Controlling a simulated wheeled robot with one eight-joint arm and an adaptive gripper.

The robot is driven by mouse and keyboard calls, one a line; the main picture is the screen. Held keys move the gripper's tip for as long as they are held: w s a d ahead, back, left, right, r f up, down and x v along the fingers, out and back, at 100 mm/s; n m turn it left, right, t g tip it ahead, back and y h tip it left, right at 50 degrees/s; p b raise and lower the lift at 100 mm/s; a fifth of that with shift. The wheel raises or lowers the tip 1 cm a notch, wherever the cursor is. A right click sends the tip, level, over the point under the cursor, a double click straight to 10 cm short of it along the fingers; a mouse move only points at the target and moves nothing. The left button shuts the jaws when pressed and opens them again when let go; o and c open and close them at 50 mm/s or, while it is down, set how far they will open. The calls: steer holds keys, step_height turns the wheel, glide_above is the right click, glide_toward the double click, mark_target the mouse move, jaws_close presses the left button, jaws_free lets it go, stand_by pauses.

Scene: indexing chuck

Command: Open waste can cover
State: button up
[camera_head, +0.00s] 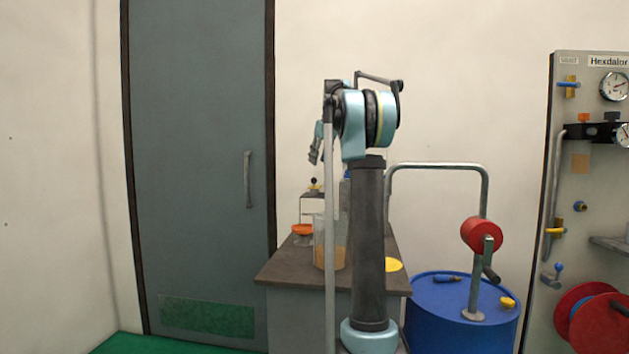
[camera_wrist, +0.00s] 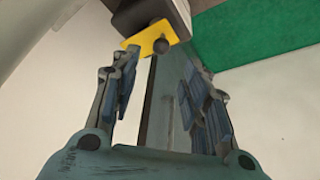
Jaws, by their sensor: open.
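No thing is plainly marked as the waste can. A yellow plate with a black ball knob (camera_wrist: 160,45) sits at the edge of a dark box-like body in the wrist view, just beyond my fingertips. It looks like the small yellow piece with a black knob (camera_head: 314,184) atop a pale, boxy thing behind the bench in the head view. I cannot tell for sure that this is the waste can cover. My gripper (camera_wrist: 162,65) is open and empty, its fingers apart on either side of the view below the plate. In the head view it (camera_head: 315,154) hangs above the knob.
A dark-topped bench (camera_head: 278,273) holds a beaker of amber liquid (camera_head: 331,252), an orange funnel (camera_head: 302,231) and a yellow disc (camera_head: 393,265). A blue drum (camera_head: 435,320) with a red-bodied pump (camera_head: 482,235) stands right. A gauge panel (camera_head: 545,290) is far right. A grey door (camera_head: 198,120) stands left.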

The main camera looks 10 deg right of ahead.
mark_target(315, 182)
steer(key=x, duration=0.8)
steer(key=shift+w+a+f, duration=0.1)
steer(key=shift+f, duration=0.3)
jaws_close()
